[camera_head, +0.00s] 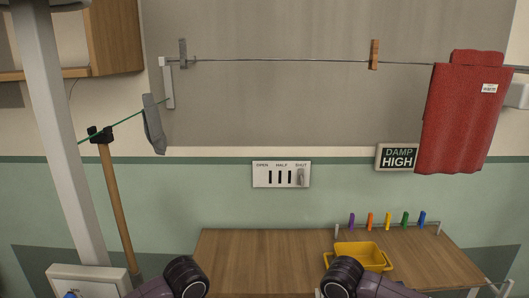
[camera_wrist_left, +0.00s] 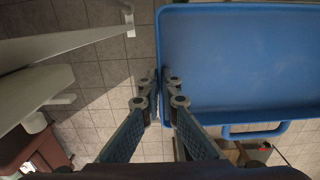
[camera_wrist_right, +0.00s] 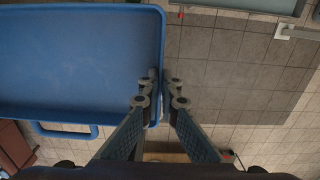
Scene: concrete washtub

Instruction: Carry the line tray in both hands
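The line tray is a blue tray with raised rims and a loop handle on its near side. In the left wrist view the tray (camera_wrist_left: 240,60) fills the upper right, and my left gripper (camera_wrist_left: 160,82) has its fingers on either side of the tray's left wall, closed on it. In the right wrist view the tray (camera_wrist_right: 80,70) fills the upper left, and my right gripper (camera_wrist_right: 160,82) has its fingers on either side of the right wall, closed on it. The visible tray floor is bare. Tray and fingertips are out of the head view.
A wooden table (camera_head: 260,262) carries a yellow bin (camera_head: 360,252) and a rack of coloured pegs (camera_head: 388,222). Above, a clothesline (camera_head: 280,61) holds a red towel (camera_head: 462,115); a grey sock (camera_head: 153,125) hangs left. A white post (camera_head: 60,130) stands left. Tiled floor (camera_wrist_right: 225,70) shows below.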

